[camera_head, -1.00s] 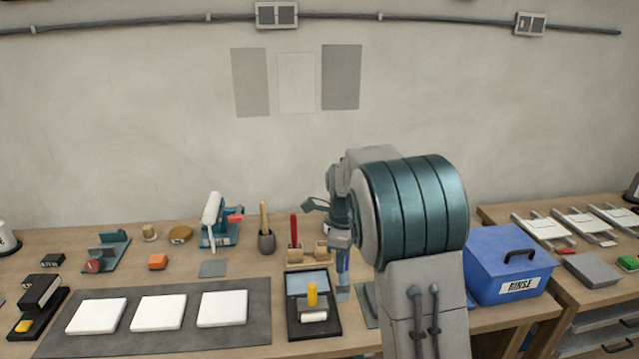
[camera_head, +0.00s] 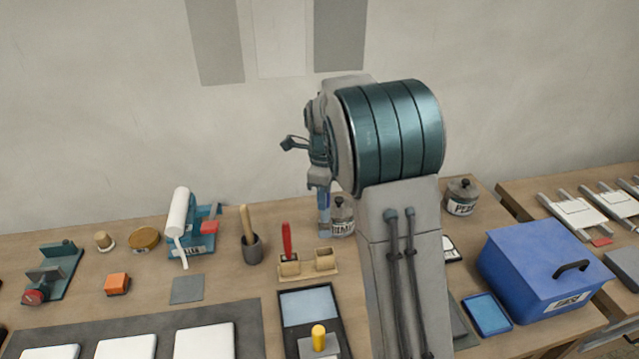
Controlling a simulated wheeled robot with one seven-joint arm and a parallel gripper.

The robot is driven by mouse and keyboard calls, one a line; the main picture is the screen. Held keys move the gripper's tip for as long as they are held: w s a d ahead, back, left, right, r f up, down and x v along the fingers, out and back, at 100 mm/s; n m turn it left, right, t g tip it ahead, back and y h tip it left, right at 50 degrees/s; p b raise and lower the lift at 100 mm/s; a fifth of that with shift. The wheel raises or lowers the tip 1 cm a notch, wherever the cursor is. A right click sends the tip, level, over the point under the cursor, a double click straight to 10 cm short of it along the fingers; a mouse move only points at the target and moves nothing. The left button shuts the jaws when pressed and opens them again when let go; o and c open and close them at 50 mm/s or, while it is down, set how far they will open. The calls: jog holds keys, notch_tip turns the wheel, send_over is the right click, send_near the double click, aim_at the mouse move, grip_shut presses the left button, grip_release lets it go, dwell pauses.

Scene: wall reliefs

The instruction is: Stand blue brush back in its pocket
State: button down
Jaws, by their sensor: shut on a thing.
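My gripper (camera_head: 319,186) is shut on the blue brush (camera_head: 323,208) and holds it upright, hanging down. Only a short blue length of the brush shows below the fingers. The wooden brush rack (camera_head: 308,272) stands on the bench below it in the picture. Its left pocket (camera_head: 289,267) has a red brush (camera_head: 287,241) standing in or just behind it. Its right pocket (camera_head: 325,259) looks empty. The blue brush appears above this right pocket, apart from it; I cannot tell their exact depth relation. My arm hides part of the bench to the right.
A labelled jar (camera_head: 343,220) stands close behind the blue brush. A dark pot (camera_head: 251,248) with a wooden handle stands left of the rack. An inking tray (camera_head: 309,306) with a yellow-handled roller (camera_head: 318,339) lies in front. A blue bin (camera_head: 537,277) stands at right.

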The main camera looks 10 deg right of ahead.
aim_at(324, 229)
jog(key=shift+s+f+b, duration=0.1)
jog(key=shift+f+b, duration=0.25)
jog(key=shift+f, duration=0.05)
jog(key=shift+f+b, duration=2.8)
jog(key=shift+f, duration=1.25)
jog(key=shift+f+b, duration=0.9)
jog(key=shift+f, duration=0.55)
jog(key=c, duration=0.7)
grip_release()
jog(key=shift+r, duration=0.1)
jog(key=shift+r+p, duration=3.1)
jog(key=shift+r, duration=0.85)
